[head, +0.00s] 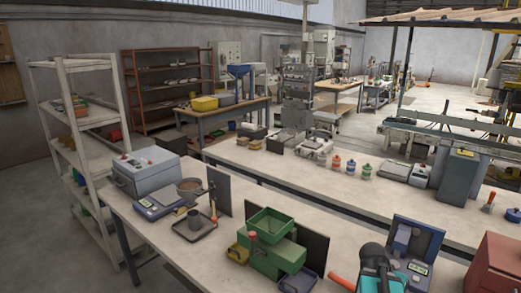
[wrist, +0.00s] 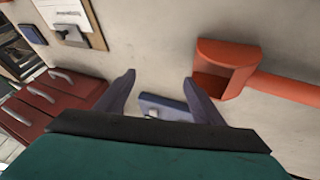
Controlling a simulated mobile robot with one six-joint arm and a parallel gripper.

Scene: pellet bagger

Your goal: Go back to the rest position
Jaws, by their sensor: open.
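My gripper (wrist: 158,76) shows in the wrist view with its two dark fingers spread apart. Bare bench surface shows between the fingertips, and a small blue object (wrist: 165,104) lies lower in the gap. No object is visibly clamped. An orange scoop (wrist: 226,55) lies to the right of the right finger, apart from it. In the head view my teal and black arm end stands over the front bench (head: 140,214) at the lower right. The fingers are not clear there.
A red drawer cabinet (head: 497,262) and an open blue case (head: 416,241) stand close to my arm. A green hopper unit (head: 272,245) is to the left. A clipboard (wrist: 68,17) lies on the bench. A white shelf rack (head: 80,65) stands far left.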

